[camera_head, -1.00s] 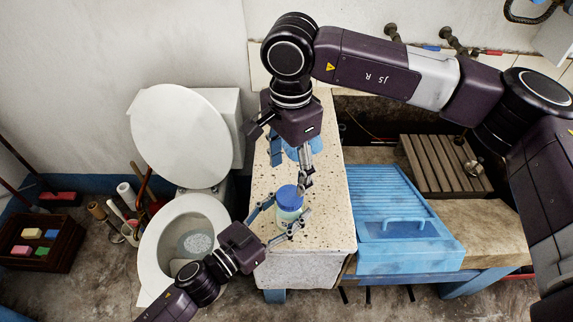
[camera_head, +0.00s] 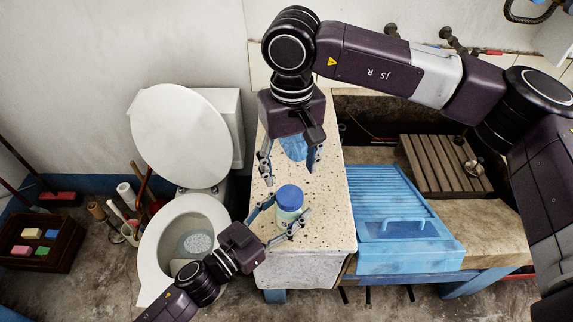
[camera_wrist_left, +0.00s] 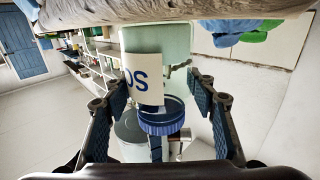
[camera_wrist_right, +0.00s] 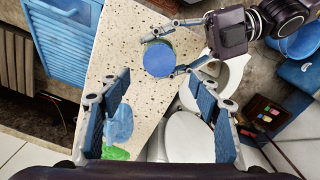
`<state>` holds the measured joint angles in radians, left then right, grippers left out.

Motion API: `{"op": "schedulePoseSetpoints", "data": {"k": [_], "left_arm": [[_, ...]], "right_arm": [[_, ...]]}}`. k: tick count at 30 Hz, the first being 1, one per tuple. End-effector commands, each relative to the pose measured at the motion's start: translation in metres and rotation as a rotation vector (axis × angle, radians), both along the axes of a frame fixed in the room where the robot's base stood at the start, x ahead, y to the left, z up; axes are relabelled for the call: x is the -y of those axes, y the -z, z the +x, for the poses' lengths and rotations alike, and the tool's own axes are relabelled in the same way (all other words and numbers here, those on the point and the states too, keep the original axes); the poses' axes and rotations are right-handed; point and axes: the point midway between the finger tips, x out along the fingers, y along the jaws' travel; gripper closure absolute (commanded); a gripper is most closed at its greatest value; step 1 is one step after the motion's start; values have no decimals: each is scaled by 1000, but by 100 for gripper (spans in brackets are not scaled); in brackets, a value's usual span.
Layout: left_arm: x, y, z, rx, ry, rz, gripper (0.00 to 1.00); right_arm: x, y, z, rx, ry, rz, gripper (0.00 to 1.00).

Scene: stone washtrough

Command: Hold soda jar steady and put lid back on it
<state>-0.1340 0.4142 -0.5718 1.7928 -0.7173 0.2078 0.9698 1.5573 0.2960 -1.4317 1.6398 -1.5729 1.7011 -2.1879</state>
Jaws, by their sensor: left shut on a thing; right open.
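The soda jar, pale green with a white label, stands upright near the front end of the speckled counter (camera_head: 330,228); its body shows in the left wrist view (camera_wrist_left: 172,55). The blue lid (camera_head: 289,197) sits on top of the jar; it shows as a round disc in the right wrist view (camera_wrist_right: 158,60). I cannot tell whether it is fully seated. My left gripper (camera_head: 289,212) is shut around the jar from the front left. My right gripper (camera_head: 290,170) is open and empty, above the counter behind the jar, apart from the lid.
A light blue item (camera_head: 293,147) lies behind the jar under my right gripper, with a green one (camera_wrist_right: 113,152) beside it. A white toilet (camera_head: 185,235) stands left of the counter. A blue washboard box (camera_head: 405,225) is to the right. The counter right of the jar is clear.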

Motion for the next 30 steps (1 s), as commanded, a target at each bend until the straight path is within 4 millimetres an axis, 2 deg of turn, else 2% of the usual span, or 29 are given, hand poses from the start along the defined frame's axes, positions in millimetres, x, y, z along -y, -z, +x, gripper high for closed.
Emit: {"op": "schedulePoseSetpoints", "data": {"k": [9,13,24,30], "left_arm": [[0,0,0,-1,0,0,100],[0,0,0,-1,1,0,100],[0,0,0,-1,0,-1,100],[0,0,0,-1,0,-1,100]], "right_arm": [[0,0,0,0,-5,0,43],[0,6,0,-1,-4,1,43],[1,60,-1,-3,-4,-1,43],[0,77,0,0,-4,0,43]]}}
